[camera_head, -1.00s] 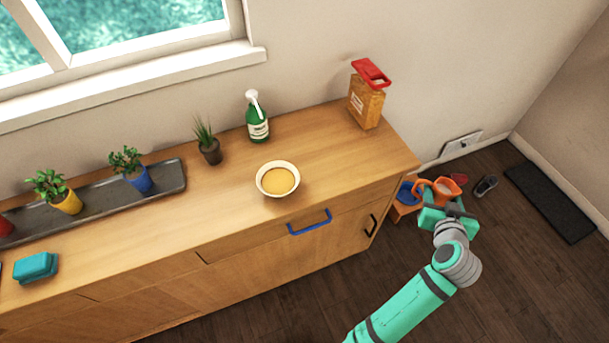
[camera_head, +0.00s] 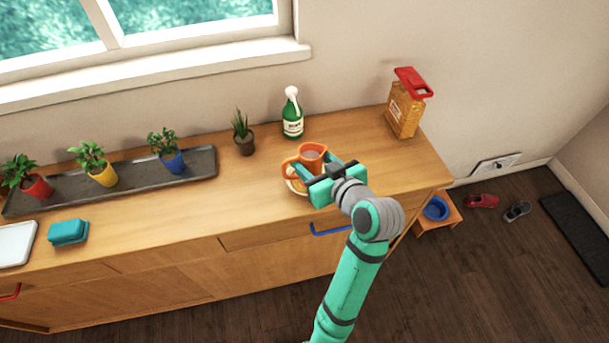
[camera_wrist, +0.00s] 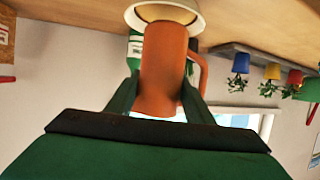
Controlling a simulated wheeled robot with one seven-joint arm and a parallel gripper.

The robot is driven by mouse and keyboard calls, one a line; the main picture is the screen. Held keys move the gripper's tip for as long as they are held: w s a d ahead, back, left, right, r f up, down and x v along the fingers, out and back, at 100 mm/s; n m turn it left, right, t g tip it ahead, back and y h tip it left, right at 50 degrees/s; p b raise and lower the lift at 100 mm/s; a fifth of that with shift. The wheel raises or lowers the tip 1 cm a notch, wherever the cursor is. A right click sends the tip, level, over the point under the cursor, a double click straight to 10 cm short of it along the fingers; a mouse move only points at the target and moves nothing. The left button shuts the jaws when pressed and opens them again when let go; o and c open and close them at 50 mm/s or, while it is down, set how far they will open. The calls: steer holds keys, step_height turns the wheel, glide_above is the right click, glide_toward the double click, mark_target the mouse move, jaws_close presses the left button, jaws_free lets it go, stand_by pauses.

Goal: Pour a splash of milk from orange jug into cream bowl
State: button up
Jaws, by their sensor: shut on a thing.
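My gripper (camera_head: 322,177) is shut on the orange jug (camera_head: 312,156), with a finger on each side of its body. The jug also shows in the wrist view (camera_wrist: 165,75), between the fingers, with its handle on the right there. In the head view the jug looks about upright, its handle to the left and pale milk inside. The cream bowl (camera_head: 291,186) stands on the wooden counter and is mostly hidden behind the jug and gripper. Its rim also shows in the wrist view (camera_wrist: 140,12). I cannot tell the exact gap between jug and bowl.
A green spray bottle (camera_head: 292,120) and a small potted plant (camera_head: 243,138) stand behind the bowl. A red-topped orange box (camera_head: 404,112) is at the counter's right end. A tray (camera_head: 120,178) of potted plants and a teal sponge (camera_head: 68,232) are left.

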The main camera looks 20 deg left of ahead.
mark_target(288, 178)
steer(key=shift+s+a+r+n+g+y, duration=0.15)
steer(key=shift+s+a+g+y, duration=0.25)
steer(key=shift+a, duration=0.45)
steer(key=shift+s+a+n+g+y, duration=0.25)
steer(key=shift+s+a+g, duration=0.25)
steer(key=shift+a, duration=0.4)
steer(key=shift+s+a+r+n+g+y, duration=0.1)
steer(key=shift+s+a+g+y, duration=0.35)
steer(key=shift+a, duration=0.4)
steer(key=shift+s+a+r+m, duration=0.1)
steer(key=shift+s+a+m, duration=0.15)
steer(key=shift+m, duration=0.25)
steer(key=shift+y, duration=0.3)
steer(key=shift+s+m+g+y, duration=0.15)
steer(key=shift+m+g+y, duration=0.2)
steer(key=shift+m, duration=0.35)
steer(key=shift+f, duration=1.8)
steer(key=shift+s+a+f+m+y, duration=0.1)
steer(key=shift+f+m+y, duration=0.65)
steer(key=shift+m, duration=0.45)
